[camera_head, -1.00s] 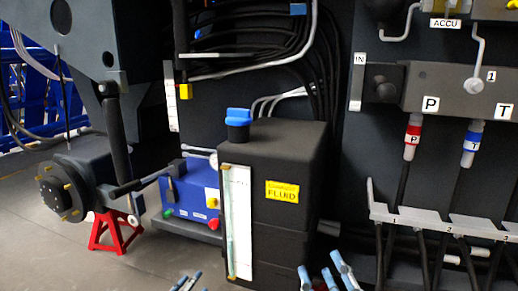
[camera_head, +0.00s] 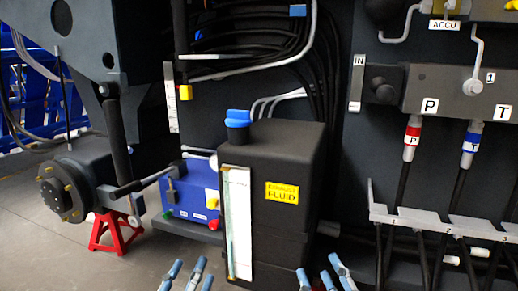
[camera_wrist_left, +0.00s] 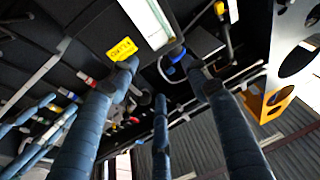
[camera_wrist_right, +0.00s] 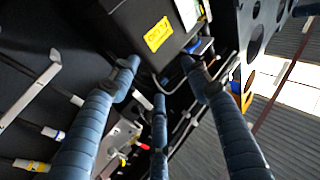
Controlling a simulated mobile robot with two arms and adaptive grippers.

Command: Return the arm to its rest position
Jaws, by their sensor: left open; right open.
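My left gripper (camera_head: 186,276) shows only its blue fingertips at the bottom edge of the head view, left of the black fluid tank. My right gripper (camera_head: 322,276) shows its blue fingertips at the bottom edge, right of the tank's front. In the left wrist view (camera_wrist_left: 160,85) and the right wrist view (camera_wrist_right: 160,85) the fingers are spread apart with nothing between them. Both grippers are open and empty. The arms themselves are hidden below the head view.
The black fluid tank (camera_head: 283,225) with a blue cap (camera_head: 238,117) stands ahead. A blue box (camera_head: 192,190) and a red stand (camera_head: 118,232) are to the left. A grey bracket (camera_head: 440,222) with hoses is to the right. Bare floor (camera_head: 60,265) lies at lower left.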

